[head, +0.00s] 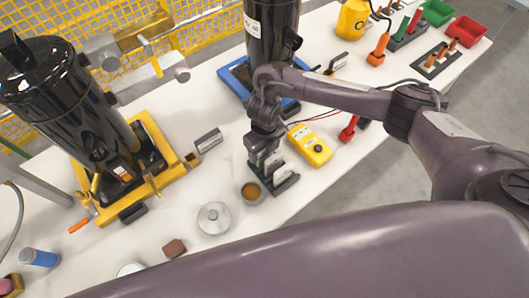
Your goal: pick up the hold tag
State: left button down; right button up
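My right gripper (268,158) points down over a small dark slotted holder (287,186) near the middle of the table. Several thin, pale upright plates show in and above this holder, and one pale plate (281,174) may be the hold tag. No writing can be read on them. The fingertips are close to these plates, and the wrist and fingers partly hide them. I cannot tell whether the fingers are open or shut, or touch a plate. My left gripper is not in view.
A yellow meter (310,145) lies right of the holder. A brown-filled cup (252,191) and a round metal lid (214,217) stand left of it. Bare table lies around (215,175).

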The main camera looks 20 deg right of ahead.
jog(key=c, duration=0.7)
jog(key=shift+r, duration=0.15)
